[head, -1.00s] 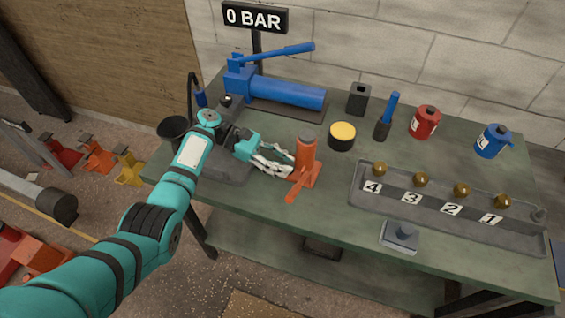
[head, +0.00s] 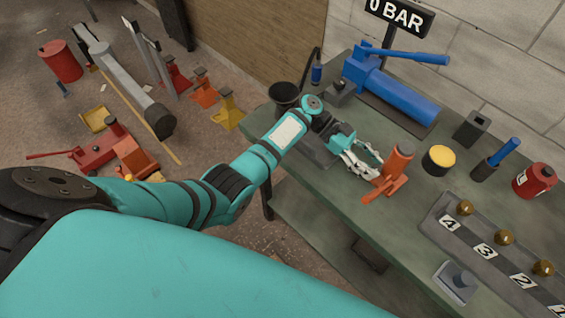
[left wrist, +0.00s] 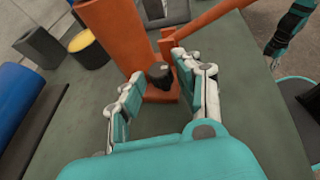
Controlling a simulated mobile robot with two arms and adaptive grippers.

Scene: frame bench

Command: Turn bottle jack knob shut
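The bottle jack (head: 392,172) is orange and stands upright on the green bench, with an orange lever socket at its foot. Its small black knob (left wrist: 160,74) shows in the left wrist view, low on the jack's near side. My left gripper (head: 374,162) reaches in from the left, close beside the jack's base. In the left wrist view its fingers (left wrist: 157,80) are apart, one on each side of the knob, with gaps visible. The knob is hidden in the head view. What looks like my right gripper (left wrist: 274,58) is small at the wrist view's upper right.
A blue pump (head: 395,92) lies behind the jack under a "0 BAR" sign (head: 398,18). A yellow-topped tin (head: 438,160) stands right of the jack. A grey tray (head: 432,215) with numbered brass knobs is at the right. A black cup (head: 284,95) is at the left corner.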

